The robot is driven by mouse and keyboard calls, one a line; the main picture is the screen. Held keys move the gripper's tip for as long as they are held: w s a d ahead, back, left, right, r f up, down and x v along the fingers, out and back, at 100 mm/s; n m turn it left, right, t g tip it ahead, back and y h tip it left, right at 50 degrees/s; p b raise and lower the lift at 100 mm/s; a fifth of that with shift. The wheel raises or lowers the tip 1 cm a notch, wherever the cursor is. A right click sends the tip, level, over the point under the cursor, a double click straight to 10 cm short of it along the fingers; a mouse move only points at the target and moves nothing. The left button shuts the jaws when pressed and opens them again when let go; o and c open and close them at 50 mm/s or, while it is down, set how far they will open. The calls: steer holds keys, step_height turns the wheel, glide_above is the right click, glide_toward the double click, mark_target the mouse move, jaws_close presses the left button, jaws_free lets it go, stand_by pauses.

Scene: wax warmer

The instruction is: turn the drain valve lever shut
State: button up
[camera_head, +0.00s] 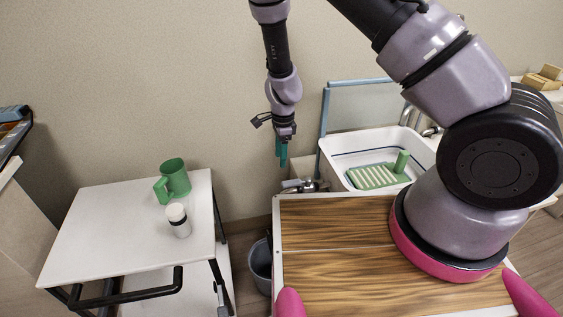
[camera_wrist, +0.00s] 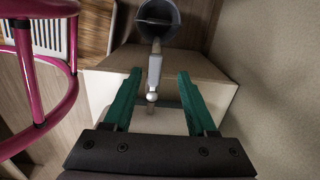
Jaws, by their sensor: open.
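The drain valve lever (camera_wrist: 154,72) is a slim pale grey metal handle with a rounded silver end. In the wrist view it lies in line between my two teal fingers, with a visible gap on each side. In the head view the metal valve (camera_head: 298,186) sits low at the left of the sink, partly hidden behind the wooden top. My gripper (camera_head: 282,162) points down just above and left of it, and it also shows in the wrist view (camera_wrist: 159,77). It is open and holds nothing. How far the fingertips are from the lever in depth is unclear.
A grey bucket (camera_head: 261,268) stands on the floor below the valve. A white sink (camera_head: 345,143) holds a green slotted tray (camera_head: 378,178). The wall is close behind my gripper.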

mark_target(297, 182)
steer(key=f, duration=0.3)
steer(key=shift+s+d, duration=0.1)
steer(key=shift+s, duration=0.15)
steer(key=shift+f, duration=4.05)
steer(key=shift+f, duration=0.15)
